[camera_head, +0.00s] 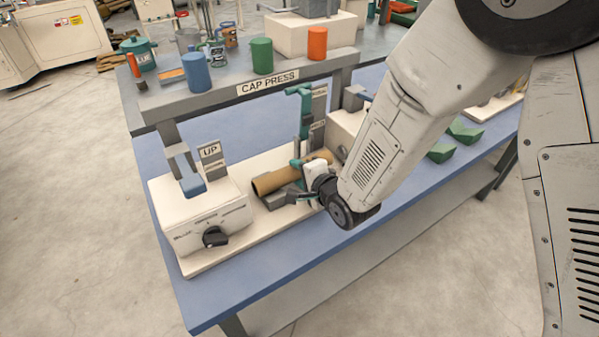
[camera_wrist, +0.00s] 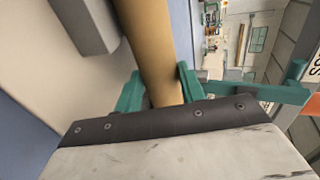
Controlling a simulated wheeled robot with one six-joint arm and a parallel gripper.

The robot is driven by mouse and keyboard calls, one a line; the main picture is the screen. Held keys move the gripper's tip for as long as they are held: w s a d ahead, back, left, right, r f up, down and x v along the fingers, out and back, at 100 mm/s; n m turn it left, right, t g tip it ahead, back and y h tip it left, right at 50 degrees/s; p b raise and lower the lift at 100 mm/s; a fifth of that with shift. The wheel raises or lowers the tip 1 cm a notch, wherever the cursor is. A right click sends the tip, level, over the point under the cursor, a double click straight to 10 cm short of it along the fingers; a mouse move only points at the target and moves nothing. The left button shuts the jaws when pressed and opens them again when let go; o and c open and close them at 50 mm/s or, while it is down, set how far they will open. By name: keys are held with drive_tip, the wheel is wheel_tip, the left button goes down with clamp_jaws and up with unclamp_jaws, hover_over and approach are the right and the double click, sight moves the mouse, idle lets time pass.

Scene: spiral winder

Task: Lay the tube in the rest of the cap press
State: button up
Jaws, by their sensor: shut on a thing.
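The tube (camera_head: 272,183) is a tan-brown cardboard roll. It lies roughly level over the cap press (camera_head: 202,225), a cream machine with a sign on the shelf above it. My gripper (camera_head: 312,172) is shut around the tube near its right part. In the wrist view the tube (camera_wrist: 152,45) runs up between the green fingers of my gripper (camera_wrist: 160,88). The grey rest (camera_head: 280,198) is below the tube; I cannot tell whether they touch. A grey block (camera_wrist: 88,25) shows left of the tube in the wrist view.
A shelf (camera_head: 170,98) above the press holds blue, green and orange cylinders. A green upright arm (camera_head: 304,112) stands behind my gripper. A knob (camera_head: 214,237) is on the press front. The blue bench (camera_head: 240,302) has free room in front.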

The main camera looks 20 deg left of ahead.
drive_tip(key=o, duration=1.1)
drive_tip(key=shift+c, duration=0.2)
drive_tip(key=v, duration=0.8)
drive_tip(key=shift+a, duration=0.1)
wheel_tip(320, 180, up, 7)
